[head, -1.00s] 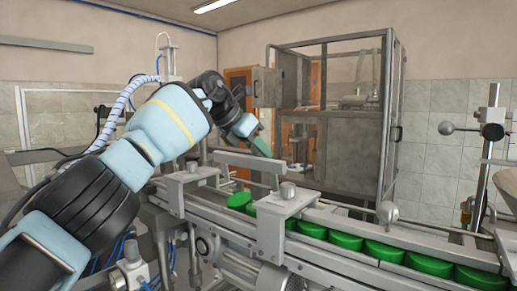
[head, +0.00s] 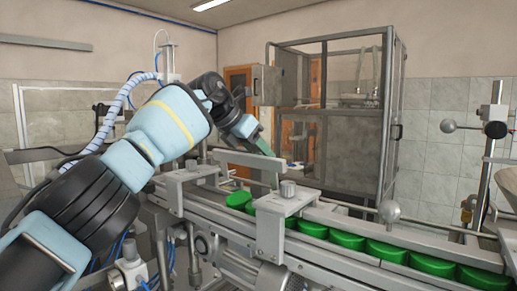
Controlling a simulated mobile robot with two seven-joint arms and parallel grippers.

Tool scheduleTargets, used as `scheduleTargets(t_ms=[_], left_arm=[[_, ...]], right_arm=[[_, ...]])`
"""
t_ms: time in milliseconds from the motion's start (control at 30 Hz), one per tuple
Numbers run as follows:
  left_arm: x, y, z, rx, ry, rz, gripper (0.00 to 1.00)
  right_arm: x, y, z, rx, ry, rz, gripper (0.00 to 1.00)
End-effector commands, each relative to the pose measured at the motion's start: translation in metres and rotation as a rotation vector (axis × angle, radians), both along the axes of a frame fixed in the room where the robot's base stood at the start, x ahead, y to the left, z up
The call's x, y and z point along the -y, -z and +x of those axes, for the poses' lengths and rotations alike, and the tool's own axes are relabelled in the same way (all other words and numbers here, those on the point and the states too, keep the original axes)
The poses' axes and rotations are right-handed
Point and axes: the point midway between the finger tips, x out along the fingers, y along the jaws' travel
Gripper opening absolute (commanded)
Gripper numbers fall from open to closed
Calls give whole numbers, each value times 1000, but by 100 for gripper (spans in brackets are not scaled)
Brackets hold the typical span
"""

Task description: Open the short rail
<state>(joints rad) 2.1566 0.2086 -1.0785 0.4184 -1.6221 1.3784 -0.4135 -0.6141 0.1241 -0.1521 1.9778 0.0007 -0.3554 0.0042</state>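My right gripper is not in view.
Several green caps (head: 345,240) stand in a row along the conveyor (head: 330,263). A ball-ended rod (head: 388,211) is farther right. A framed metal cabinet (head: 350,150) stands behind.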

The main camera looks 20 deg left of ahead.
Motion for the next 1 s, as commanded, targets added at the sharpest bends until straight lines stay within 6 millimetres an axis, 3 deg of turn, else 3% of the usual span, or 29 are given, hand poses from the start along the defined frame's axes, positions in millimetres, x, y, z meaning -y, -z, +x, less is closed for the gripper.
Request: scheduleTargets(t_ms=[267,700,1000], left_arm=[[-1,-8,-4,6,2,-2,48],[-29,-50,-37,4,1,-1,48],[-35,-57,-44,2,1,-1,48]], right_arm=[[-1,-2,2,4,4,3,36],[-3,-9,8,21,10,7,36],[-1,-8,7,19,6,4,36]])
